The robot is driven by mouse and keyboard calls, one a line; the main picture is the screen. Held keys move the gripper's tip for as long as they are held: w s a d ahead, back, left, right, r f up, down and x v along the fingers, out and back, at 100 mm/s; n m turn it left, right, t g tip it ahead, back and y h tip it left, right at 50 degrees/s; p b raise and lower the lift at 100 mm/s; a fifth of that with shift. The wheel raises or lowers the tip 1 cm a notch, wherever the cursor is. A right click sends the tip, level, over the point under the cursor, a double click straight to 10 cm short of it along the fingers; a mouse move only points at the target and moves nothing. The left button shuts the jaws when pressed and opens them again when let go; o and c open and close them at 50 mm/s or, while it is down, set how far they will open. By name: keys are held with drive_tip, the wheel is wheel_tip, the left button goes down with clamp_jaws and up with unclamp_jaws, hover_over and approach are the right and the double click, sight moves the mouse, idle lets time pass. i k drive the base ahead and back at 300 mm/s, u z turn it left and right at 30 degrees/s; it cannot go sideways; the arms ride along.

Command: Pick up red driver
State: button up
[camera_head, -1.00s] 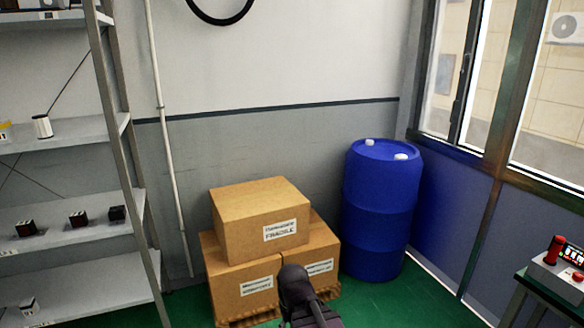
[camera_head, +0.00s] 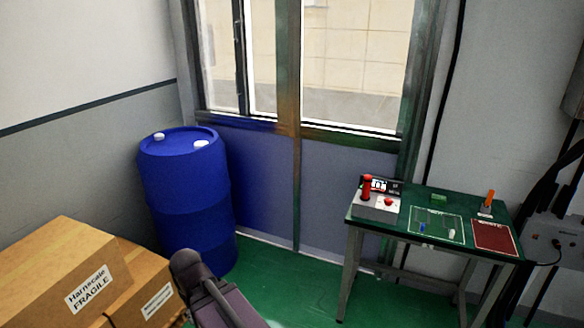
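A green-topped table (camera_head: 405,231) stands at the right under the window. On its left end is a small grey control box (camera_head: 376,208) with a tall red upright piece (camera_head: 367,187), a red button and a small display. An orange upright object (camera_head: 488,200) stands in a small holder at the table's back right. I cannot tell which of these, if any, is the red driver. Part of my own dark arm shows at the bottom, left of the table and well apart from it. My gripper's fingers are not in view.
A green marked mat (camera_head: 436,227) with small blue and white items and a dark red mat (camera_head: 495,237) lie on the table. A blue barrel (camera_head: 187,205) and cardboard boxes (camera_head: 60,265) stand at the left. Green floor is clear before the table.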

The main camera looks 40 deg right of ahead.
sight(365, 196)
drive_tip(key=z, duration=0.6)
drive_tip(key=i, duration=0.9)
drive_tip(key=z, duration=0.45)
